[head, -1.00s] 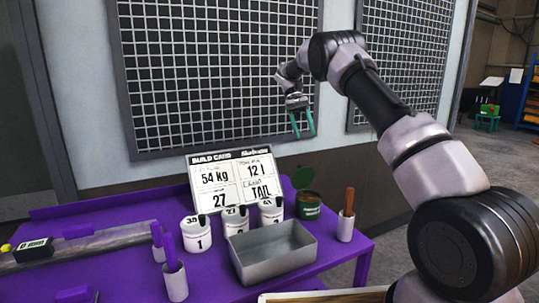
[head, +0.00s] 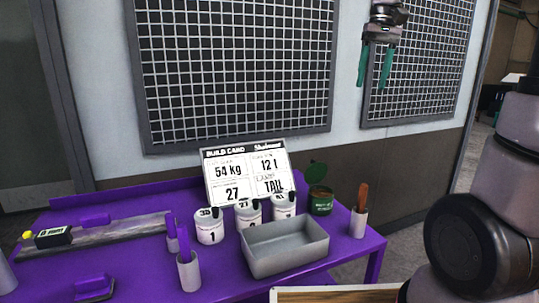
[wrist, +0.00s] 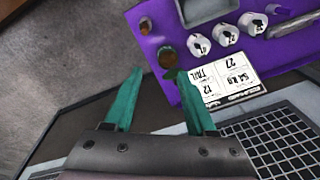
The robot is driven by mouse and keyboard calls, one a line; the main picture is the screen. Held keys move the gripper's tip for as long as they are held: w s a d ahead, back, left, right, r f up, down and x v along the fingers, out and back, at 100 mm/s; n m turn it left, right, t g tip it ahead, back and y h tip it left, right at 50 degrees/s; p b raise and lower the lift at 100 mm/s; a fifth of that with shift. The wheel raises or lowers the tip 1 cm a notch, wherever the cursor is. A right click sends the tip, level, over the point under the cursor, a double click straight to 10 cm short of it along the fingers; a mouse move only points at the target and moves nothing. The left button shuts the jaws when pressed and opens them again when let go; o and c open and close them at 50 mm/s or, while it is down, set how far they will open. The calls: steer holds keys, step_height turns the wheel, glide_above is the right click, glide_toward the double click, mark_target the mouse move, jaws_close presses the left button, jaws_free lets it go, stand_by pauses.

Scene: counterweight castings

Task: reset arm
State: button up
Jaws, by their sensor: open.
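My gripper (head: 375,68) is open and empty, with two green fingers pointing down. In the head view it hangs high at the upper right, in front of the wall and well above the purple table (head: 130,268). In the wrist view my gripper (wrist: 165,100) shows with its fingers spread apart and nothing between them. My arm's dark joint and pale links show at the right edge of the head view.
The table holds a build card (head: 248,174), several white numbered canisters (head: 210,228), a grey metal tray (head: 285,250), an open green jar (head: 321,202) and a cup with a wooden handle (head: 358,222). Grid panels (head: 235,70) hang behind. The air around my gripper is clear.

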steer(key=s+f+m+t, duration=0.1)
steer(key=s+f+t, duration=0.1)
steer(key=s, duration=0.5)
steer(key=s+f+m+t+y, duration=0.1)
steer(key=s+m+t, duration=0.1)
steer(key=s+t, duration=0.2)
steer(key=s, duration=0.3)
steer(key=shift+s+a+f, duration=0.25)
steer(key=shift+a+f, duration=0.05)
steer(key=shift+f, duration=0.05)
